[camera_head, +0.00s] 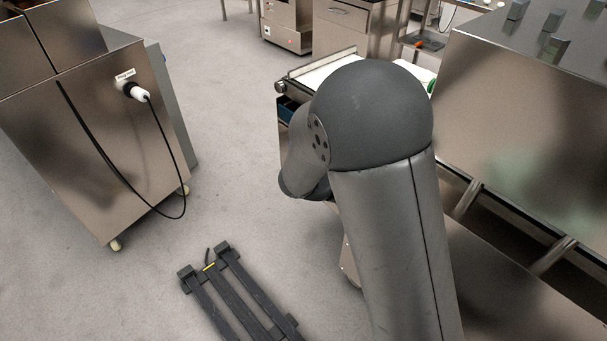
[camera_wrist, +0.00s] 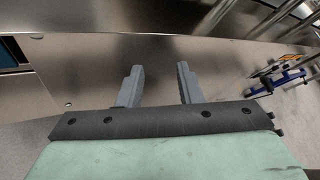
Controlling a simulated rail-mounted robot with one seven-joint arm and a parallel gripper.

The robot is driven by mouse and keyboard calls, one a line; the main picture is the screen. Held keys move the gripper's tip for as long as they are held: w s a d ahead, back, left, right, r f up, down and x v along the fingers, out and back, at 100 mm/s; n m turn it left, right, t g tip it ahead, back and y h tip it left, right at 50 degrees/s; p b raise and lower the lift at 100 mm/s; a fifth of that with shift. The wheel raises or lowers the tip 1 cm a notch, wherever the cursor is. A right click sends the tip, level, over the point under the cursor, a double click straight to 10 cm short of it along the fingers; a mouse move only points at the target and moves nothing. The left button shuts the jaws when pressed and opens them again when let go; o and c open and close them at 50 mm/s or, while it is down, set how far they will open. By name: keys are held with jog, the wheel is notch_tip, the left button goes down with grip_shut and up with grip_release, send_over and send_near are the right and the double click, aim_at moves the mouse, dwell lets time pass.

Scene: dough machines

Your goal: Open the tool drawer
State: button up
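My gripper (camera_wrist: 159,84) shows in the wrist view with its two grey fingers apart and nothing between them. It faces a plain steel panel (camera_wrist: 85,75); I cannot tell the exact gap. A dark recess with a blue edge (camera_wrist: 12,56) is at the left edge of the wrist view. In the head view, my arm hides the gripper. A steel cabinet at the back has a drawer front with a handle (camera_head: 340,11), which looks shut. I cannot tell for certain which part is the tool drawer.
A wheeled steel machine (camera_head: 95,140) with a hanging cable stands at the left. A conveyor end (camera_head: 284,87) with a dark blue part below it is beside my arm. A large steel machine (camera_head: 530,110) fills the right. A dark low frame (camera_head: 232,290) lies on the floor.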

jog(key=w+a+f+n+t+y+b, duration=0.3)
jog(key=w+a+f+n+t+b, duration=0.2)
jog(key=a+f+n+t, duration=0.6)
jog(key=w+a+f+n+t+y+b, duration=0.4)
jog(key=a+f+n, duration=0.5)
jog(key=a+n, duration=0.45)
jog(key=w+d+r+b, duration=0.1)
jog(key=w+d+b, duration=0.1)
jog(key=w, duration=0.6)
jog(key=w+d+r+h+b, duration=0.1)
jog(key=w+d+r+b, duration=0.1)
jog(key=w, duration=0.6)
jog(key=shift+w+d+m, duration=0.3)
jog(key=shift+d+m, duration=0.15)
jog(key=shift+d, duration=0.25)
jog(key=shift+c, duration=0.2)
grip_shut()
